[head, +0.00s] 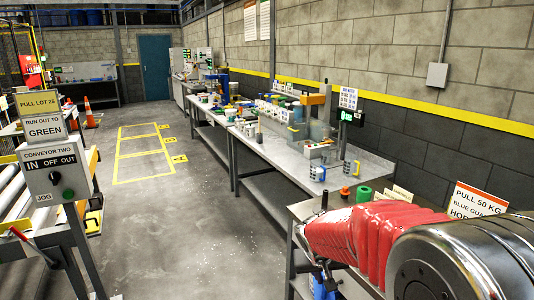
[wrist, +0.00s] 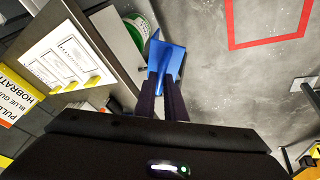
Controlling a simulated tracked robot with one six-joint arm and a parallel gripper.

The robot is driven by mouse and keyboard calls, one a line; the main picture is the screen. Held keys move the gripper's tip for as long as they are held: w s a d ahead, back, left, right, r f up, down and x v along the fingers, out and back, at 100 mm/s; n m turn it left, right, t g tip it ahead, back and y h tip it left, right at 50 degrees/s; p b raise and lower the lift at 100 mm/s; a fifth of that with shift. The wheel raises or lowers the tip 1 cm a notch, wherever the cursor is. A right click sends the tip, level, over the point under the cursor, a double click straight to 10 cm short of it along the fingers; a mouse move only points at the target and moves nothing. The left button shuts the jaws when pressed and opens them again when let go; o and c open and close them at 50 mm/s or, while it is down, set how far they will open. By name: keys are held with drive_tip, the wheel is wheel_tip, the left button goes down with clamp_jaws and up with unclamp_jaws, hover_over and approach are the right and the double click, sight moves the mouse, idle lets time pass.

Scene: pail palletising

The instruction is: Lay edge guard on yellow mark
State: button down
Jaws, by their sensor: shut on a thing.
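In the wrist view my gripper (wrist: 163,84) is shut on a blue folded piece with an angled shape (wrist: 168,56), which I take for the edge guard. It is held out past the fingertips, over grey floor and beside a bench edge. In the head view a bit of blue (head: 322,286) shows low beside the bench; whether it is the same piece I cannot tell. Yellow lines (head: 142,154) mark bays on the floor in the head view. Small yellow strips (wrist: 75,84) lie along a white sheet in the wrist view. Which is the yellow mark is unclear.
A green-rimmed round container (wrist: 137,24) is close left of the blue piece. A red outline (wrist: 268,44) is on the floor. Benches with tools (head: 290,130) line the right wall; a conveyor (head: 22,190) stands left. The aisle floor is clear.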

sight(320, 293)
drive_tip(key=shift+r, duration=1.8)
wheel_tip(320, 293, down, 8)
drive_tip(key=shift+f, duration=0.1)
